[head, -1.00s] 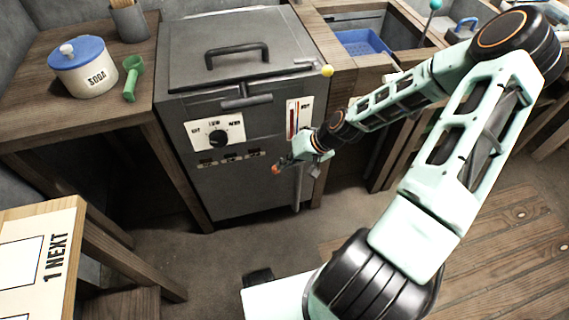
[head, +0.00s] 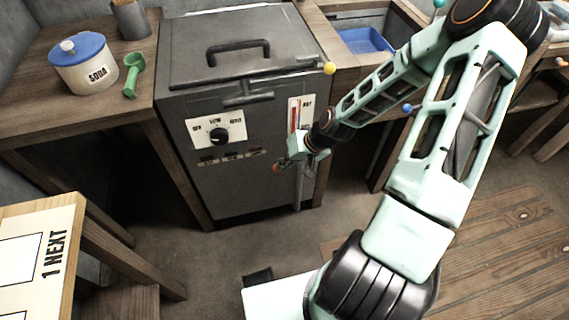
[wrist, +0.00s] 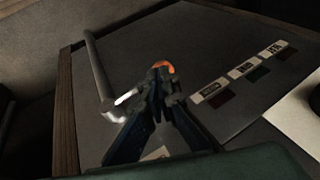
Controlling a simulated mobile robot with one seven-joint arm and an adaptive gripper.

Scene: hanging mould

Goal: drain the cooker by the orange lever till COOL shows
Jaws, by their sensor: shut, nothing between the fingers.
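The grey cooker (head: 235,185) stands in the middle of the head view, its lid down. An orange lever end (wrist: 162,65) shows just beyond my fingertips in the wrist view. It is a small spot beside my gripper (head: 284,163) in the head view. My gripper (wrist: 160,88) is shut and empty, close to the lever; I cannot tell whether they touch. A grey drain pipe (wrist: 97,65) is left of my fingers. A gauge (head: 293,118) with a red column is on the cooker front. Three small labelled lamps (wrist: 241,71) are dark or dull red; their words are unreadable.
A dial plate (head: 217,132) with a black knob is on the cooker front. A yellow ball (head: 330,68) tips a rod at the lid's right edge. A blue bin (head: 365,40) is behind right.

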